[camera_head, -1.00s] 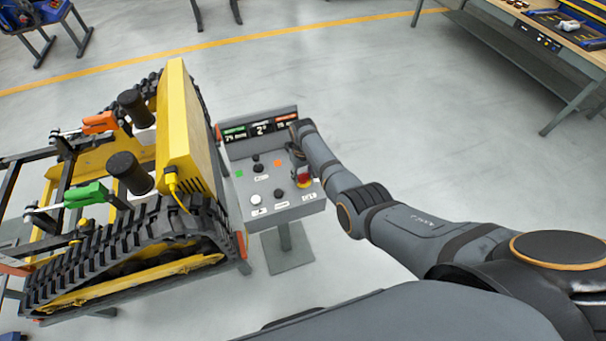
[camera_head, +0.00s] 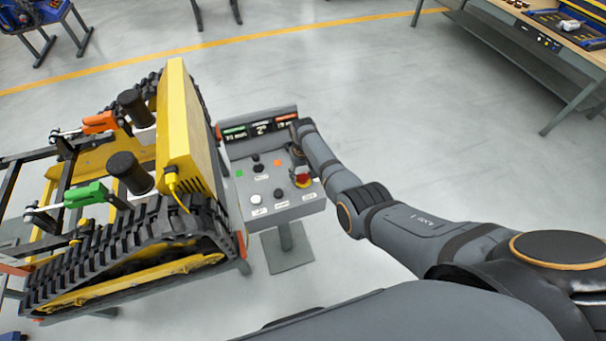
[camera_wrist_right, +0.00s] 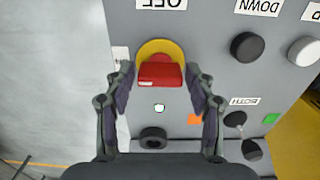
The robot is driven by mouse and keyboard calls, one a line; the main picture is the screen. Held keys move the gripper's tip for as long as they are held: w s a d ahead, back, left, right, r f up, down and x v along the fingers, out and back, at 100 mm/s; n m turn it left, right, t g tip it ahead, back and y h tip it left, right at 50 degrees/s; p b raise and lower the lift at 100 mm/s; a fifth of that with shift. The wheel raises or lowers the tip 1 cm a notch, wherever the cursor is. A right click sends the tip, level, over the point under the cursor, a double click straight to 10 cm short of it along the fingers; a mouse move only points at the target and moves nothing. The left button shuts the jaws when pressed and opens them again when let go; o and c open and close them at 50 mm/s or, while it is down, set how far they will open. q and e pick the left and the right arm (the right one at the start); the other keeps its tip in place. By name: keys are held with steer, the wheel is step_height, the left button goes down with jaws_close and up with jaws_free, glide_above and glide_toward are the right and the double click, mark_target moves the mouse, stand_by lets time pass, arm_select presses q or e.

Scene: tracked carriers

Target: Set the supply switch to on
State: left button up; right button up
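The grey control console (camera_head: 246,199) stands on a post beside the tracked carrier. Its red switch handle (camera_head: 303,181) is near the console's right front corner. In the right wrist view the red handle (camera_wrist_right: 160,75) sits on a round yellow plate (camera_wrist_right: 157,46), below an upside-down label (camera_wrist_right: 161,3), cut by the frame edge, that seems to read OFF. My right gripper (camera_wrist_right: 158,70) is open, with one finger on each side of the handle and a small gap visible on both sides. In the head view my right gripper (camera_head: 298,158) is largely hidden by its wrist. My left gripper is out of view.
The console also has a black knob (camera_wrist_right: 246,46), a white button (camera_wrist_right: 304,51) and a small toggle (camera_wrist_right: 235,118). The yellow tracked carrier (camera_head: 188,130) stands close on the left. A workbench (camera_head: 560,45) is at the far right. Open floor lies between.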

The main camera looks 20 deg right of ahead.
mark_target(303, 174)
steer(key=shift+o, duration=0.4)
step_height(303, 174, up, 12)
stand_by(0.3)
steer(key=shift+s+f, duration=0.1)
